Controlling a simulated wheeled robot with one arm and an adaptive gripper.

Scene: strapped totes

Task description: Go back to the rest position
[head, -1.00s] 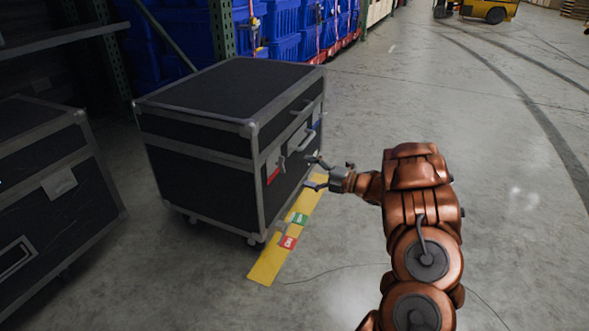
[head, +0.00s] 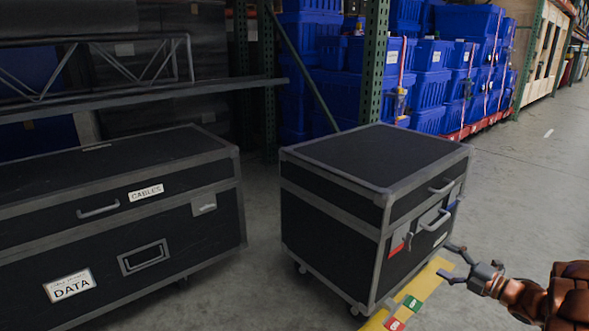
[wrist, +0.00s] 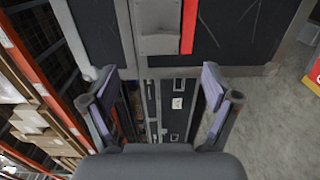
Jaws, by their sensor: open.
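My gripper (head: 459,269) is at the right of the head view, beside the handled side of a black wheeled case (head: 340,222). Its fingers are apart with nothing between them. In the wrist view, my gripper (wrist: 160,100) also shows spread fingers, with the case's dark side (wrist: 235,32) close beyond them. That side has a grey latch plate and a red strip (wrist: 188,25). In the head view the case is closed and stands on castors, with a red tag and grey handles on its side. I cannot tell whether a fingertip touches the case.
A yellow floor strip (head: 432,280) with red and green labels lies beside the case. A longer black case (head: 110,225) labelled DATA and CABLES stands at left. Strapped blue totes (head: 432,92) and a green rack post (head: 374,60) are behind. Floor at right is open.

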